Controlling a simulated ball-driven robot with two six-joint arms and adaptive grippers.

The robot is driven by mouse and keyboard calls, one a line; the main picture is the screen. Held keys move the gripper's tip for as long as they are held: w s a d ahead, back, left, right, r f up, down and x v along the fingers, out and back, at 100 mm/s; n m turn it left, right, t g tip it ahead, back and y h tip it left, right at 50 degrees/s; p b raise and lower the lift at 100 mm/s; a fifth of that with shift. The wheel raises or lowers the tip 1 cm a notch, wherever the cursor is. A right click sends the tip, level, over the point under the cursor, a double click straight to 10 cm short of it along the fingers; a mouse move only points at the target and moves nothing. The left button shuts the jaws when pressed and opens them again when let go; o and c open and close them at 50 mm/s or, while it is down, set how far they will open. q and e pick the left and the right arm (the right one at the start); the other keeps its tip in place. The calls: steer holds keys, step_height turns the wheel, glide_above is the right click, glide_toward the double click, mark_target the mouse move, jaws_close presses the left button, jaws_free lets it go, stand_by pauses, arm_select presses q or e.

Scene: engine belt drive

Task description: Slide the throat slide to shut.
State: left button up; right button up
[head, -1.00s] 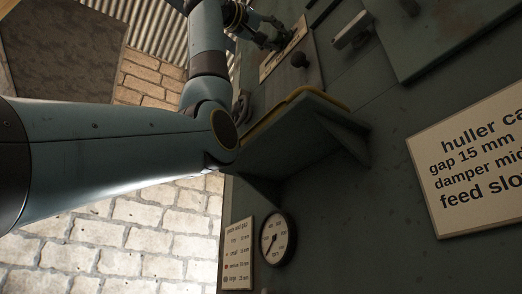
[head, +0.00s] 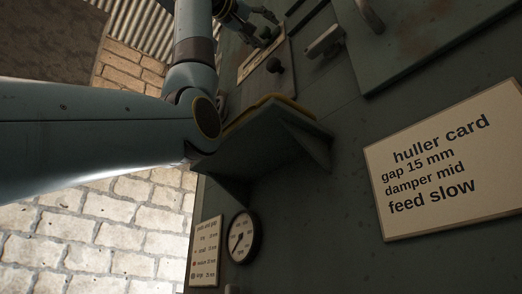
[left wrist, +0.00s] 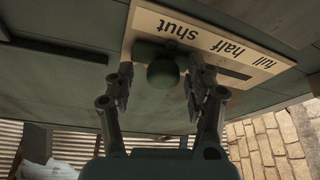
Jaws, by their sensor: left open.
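The throat slide's cream plate (left wrist: 140,22) fills the upper middle of the left wrist view, with the words shut, half and full upside down along it. A dark slot (left wrist: 235,74) runs along the plate. A rounded dark green knob (left wrist: 163,73) stands out from the plate near the shut end; its exact mark is hard to tell. My left gripper (left wrist: 165,80) is open, with one finger on each side of the knob and visible gaps. In the head view my left gripper (head: 267,28) is small, at the plate (head: 249,67). My right gripper is not in view.
A black ball knob (head: 274,65) sits below the plate. A shelf with a yellow edge (head: 262,135) juts out beneath. A dial gauge (head: 243,238), a small chart (head: 204,252) and the huller card (head: 440,160) are on the panel. A stone wall (head: 120,225) stands at left.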

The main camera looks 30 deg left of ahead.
arm_select(q)
steer(key=v, duration=1.2)
